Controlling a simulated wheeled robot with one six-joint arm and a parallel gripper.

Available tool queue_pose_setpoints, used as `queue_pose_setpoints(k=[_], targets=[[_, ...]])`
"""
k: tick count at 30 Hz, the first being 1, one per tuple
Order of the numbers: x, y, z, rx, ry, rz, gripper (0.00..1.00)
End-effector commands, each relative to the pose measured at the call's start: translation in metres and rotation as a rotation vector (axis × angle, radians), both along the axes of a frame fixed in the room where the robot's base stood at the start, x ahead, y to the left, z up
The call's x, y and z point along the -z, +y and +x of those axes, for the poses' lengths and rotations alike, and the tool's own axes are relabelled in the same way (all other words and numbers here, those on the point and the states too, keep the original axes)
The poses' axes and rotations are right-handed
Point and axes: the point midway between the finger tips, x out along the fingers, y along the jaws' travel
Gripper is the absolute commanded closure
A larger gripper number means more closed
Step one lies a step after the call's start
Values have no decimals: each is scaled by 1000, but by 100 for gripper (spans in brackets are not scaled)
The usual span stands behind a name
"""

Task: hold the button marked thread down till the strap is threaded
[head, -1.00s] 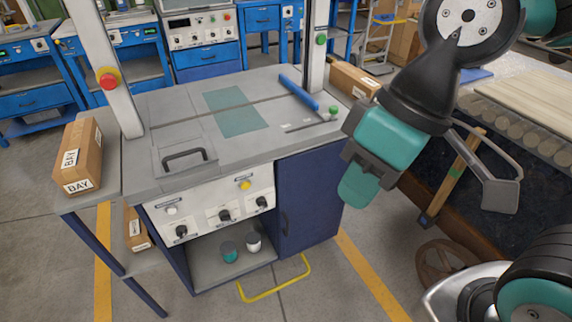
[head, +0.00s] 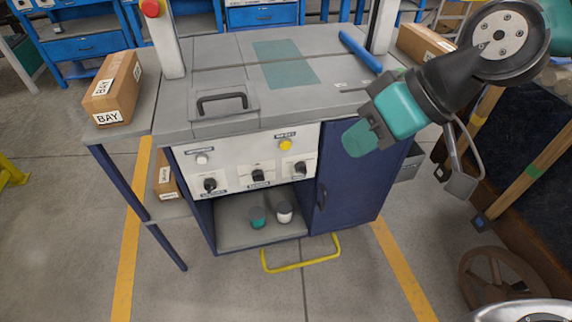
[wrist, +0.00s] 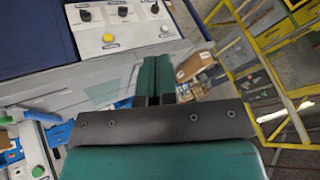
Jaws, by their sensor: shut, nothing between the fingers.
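The control panel (head: 232,172) is on the front of the grey-topped machine. It has a white button (head: 202,159) at the upper left, a yellow button (head: 286,145) at the upper right and three black knobs below. The label plates are too small to read surely, so I cannot tell which button is marked thread. The wrist view also shows the yellow button (wrist: 108,38) and the white button (wrist: 164,28). My gripper (head: 356,142) is shut and empty, to the right of the panel and in front of the blue door. It appears apart from both buttons. No strap is identifiable.
The worktop (head: 225,60) carries a black handle (head: 222,103) and a blue bar (head: 361,52). A yellow rail (head: 302,258) sticks out low in front. A cardboard box (head: 113,90) stands on the left side shelf. Two small pots stand below the panel. The front floor is open.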

Motion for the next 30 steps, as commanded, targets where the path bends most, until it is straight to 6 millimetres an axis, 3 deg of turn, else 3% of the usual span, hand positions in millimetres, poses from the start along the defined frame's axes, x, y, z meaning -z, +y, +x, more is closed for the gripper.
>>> queue_pose_setpoints(k=[1,3,9,12,15,18,30], targets=[[56,11,17,-2,-31,39,100],[96,27,41,2,-98,97,100],[199,56,98,52,-278,220,100],[235,62,117,83,-348,252,100],[256,65,128,108,-396,269,100],[265,66,134,121,-423,276,100],[264,66,137,126,-432,280,100]])
